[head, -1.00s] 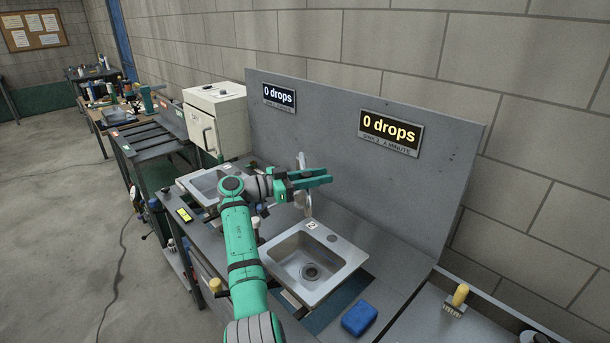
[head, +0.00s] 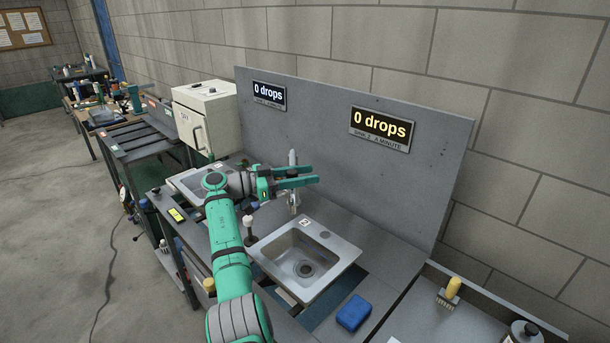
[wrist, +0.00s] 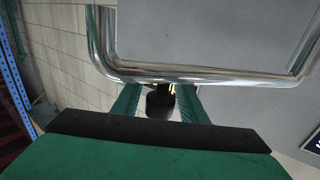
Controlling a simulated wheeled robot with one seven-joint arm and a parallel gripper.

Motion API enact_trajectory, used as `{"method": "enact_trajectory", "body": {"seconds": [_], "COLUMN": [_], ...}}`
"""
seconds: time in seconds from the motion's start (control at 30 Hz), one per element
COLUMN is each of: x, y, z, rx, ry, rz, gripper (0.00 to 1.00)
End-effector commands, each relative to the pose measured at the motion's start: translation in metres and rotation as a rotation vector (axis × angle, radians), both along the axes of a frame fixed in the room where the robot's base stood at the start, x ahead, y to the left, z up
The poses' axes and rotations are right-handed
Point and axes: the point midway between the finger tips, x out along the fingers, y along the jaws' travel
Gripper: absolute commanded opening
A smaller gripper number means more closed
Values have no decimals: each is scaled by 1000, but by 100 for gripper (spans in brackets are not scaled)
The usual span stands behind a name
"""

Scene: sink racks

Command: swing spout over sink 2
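Sink 2 (head: 270,243) is a steel basin with a small label plate behind its bowl. A dark knob-like part (wrist: 160,101) shows between the fingers. I cannot tell whether anything touches.
The sink 2 sign (head: 380,129) and the other sign (head: 269,97) both read "0 drops" on the grey back panel (head: 330,150). A blue sponge (head: 354,313) lies right of sink 2. Another sink (head: 187,184) is to the left, partly behind my arm. A yellow-handled brush (head: 450,292) is at right.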

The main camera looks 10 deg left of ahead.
Motion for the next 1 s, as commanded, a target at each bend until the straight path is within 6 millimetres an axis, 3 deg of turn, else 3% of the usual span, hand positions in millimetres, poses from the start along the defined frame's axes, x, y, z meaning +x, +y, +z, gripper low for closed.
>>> {"method": "enact_trajectory", "body": {"seconds": [0.43, 1.0], "x": [-3, -38], "y": [9, 92], "z": [2, 1], "rx": [-1, -1], "ry": [-2, 0], "rz": [3, 2], "gripper": [44, 44]}}
